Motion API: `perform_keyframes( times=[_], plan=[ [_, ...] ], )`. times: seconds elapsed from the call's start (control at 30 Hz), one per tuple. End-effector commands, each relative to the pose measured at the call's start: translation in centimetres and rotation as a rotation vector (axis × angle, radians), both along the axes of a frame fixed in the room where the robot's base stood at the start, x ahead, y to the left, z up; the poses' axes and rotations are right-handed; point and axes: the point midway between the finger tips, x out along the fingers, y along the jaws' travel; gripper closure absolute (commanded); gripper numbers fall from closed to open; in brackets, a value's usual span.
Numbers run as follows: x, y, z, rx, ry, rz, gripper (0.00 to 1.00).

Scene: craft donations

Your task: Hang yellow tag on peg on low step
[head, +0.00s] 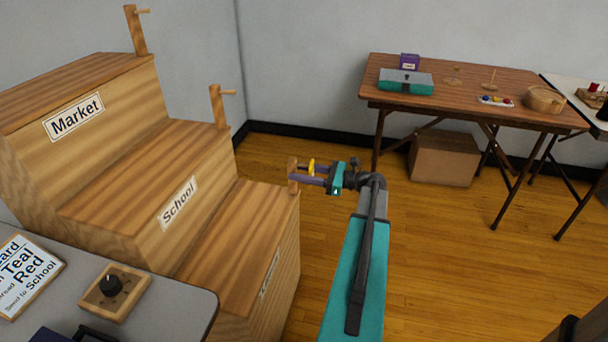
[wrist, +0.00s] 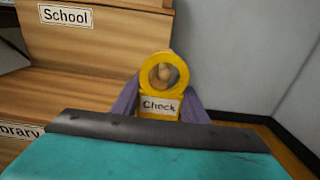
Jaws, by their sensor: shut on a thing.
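The yellow tag (wrist: 158,103) has a ring at its top and a label reading "Check" below. In the head view it (head: 311,166) stands upright in my gripper (head: 304,177). My gripper's purple fingers are shut on its lower part. The wooden peg (wrist: 165,74) of the low step shows end-on inside the ring; I cannot tell whether its tip is within or behind it. Its post (head: 292,172) rises at the far right corner of the low step (head: 238,235), just left of the tag in the head view.
The higher steps carry labels "School" (head: 179,202) and "Market" (head: 74,116), each with its own peg post. A grey table (head: 185,300) with a sign and a knob box stands at front left. A brown table (head: 450,104) stands at the back right. The floor between is clear.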

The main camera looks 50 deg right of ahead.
Motion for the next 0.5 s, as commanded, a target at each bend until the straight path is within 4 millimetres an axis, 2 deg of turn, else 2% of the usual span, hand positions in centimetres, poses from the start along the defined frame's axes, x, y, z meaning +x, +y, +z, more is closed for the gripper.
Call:
perform_keyframes(
  times=[0.5],
  plan=[
    [1.8,1.0,-0.1,0.001,0.0,0.001,0.81]
  ],
)
